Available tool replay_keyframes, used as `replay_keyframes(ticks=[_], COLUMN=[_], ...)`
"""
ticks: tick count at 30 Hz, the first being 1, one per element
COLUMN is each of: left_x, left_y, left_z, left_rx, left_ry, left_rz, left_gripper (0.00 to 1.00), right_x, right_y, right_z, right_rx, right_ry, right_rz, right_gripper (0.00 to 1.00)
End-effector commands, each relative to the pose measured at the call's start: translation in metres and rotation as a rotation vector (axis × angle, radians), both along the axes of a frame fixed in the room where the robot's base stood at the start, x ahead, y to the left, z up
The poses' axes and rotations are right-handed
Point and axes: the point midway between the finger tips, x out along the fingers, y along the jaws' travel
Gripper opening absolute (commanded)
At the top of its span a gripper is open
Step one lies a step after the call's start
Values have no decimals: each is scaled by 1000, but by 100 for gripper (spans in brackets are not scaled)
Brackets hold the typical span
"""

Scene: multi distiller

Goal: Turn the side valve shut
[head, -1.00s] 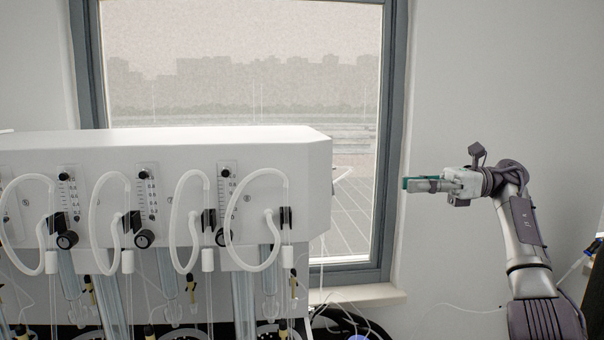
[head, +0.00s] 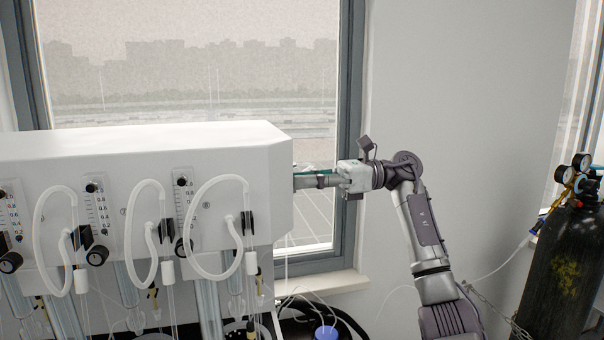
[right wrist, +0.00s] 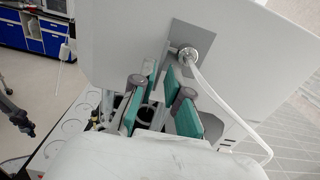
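The white distiller (head: 120,150) stands at the left in the head view. Its right side face also shows in the right wrist view (right wrist: 125,45). A round metal fitting (right wrist: 188,54) with a white tube sits on that face, just right of my right fingertips; I cannot tell whether it is part of the side valve. The valve's handle is not clearly visible. My right gripper (head: 302,180) is level and close to the side face. In the right wrist view its green-padded fingers (right wrist: 160,84) are apart. A small greyish shape shows between them, too unclear to name. My left gripper is out of view.
White hoses (head: 215,275) and black knobs (head: 97,256) line the distiller's front. A dark gas cylinder (head: 560,270) with gauges stands at the right. A blue-capped bottle (head: 326,333) is below the window. Free space lies between wall and distiller.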

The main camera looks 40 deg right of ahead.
Motion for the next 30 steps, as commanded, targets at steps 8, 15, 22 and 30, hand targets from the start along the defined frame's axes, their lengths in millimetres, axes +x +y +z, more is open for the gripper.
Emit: replay_keyframes(ticks=[8,15,22,30], left_x=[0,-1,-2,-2], left_y=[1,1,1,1], left_z=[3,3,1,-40], left_rx=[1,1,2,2], left_ry=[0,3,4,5], left_rz=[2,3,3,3], left_gripper=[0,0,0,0], right_x=[4,4,4,5], right_y=[8,7,7,10], right_z=[0,0,-1,-12], right_rx=[2,1,3,104], right_ry=[-1,0,-1,-60], right_rz=[0,0,0,0], right_gripper=[15,0,0,0])
